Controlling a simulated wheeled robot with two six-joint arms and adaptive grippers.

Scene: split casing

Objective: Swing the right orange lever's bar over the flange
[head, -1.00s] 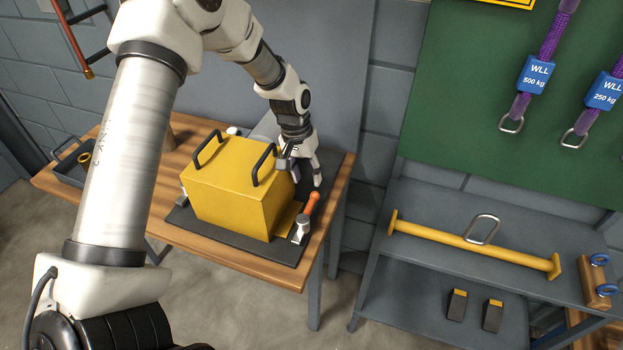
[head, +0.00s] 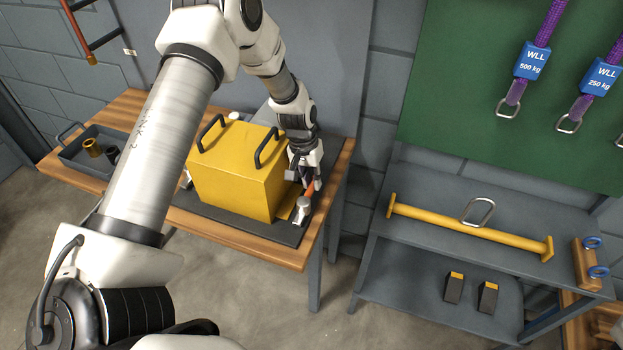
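The yellow casing (head: 235,180) with two black handles stands on a dark mat (head: 262,232) on the wooden table. The right orange lever (head: 309,188) stands at the casing's right side, above a pale metal clamp body (head: 301,210). My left gripper (head: 307,181) points down at the lever, with its fingers around or right beside the orange grip. The fingers partly hide the lever, and I cannot tell whether they are closed on it. The bar and the flange are too small and too covered to make out clearly. My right gripper is not in view.
A grey tray (head: 75,158) with small cylindrical parts sits at the table's left end. A grey shelf (head: 430,193) to the right bears a yellow beam (head: 470,226) with a metal loop. Purple slings hang on the green board (head: 450,110). Floor lies between table and shelf.

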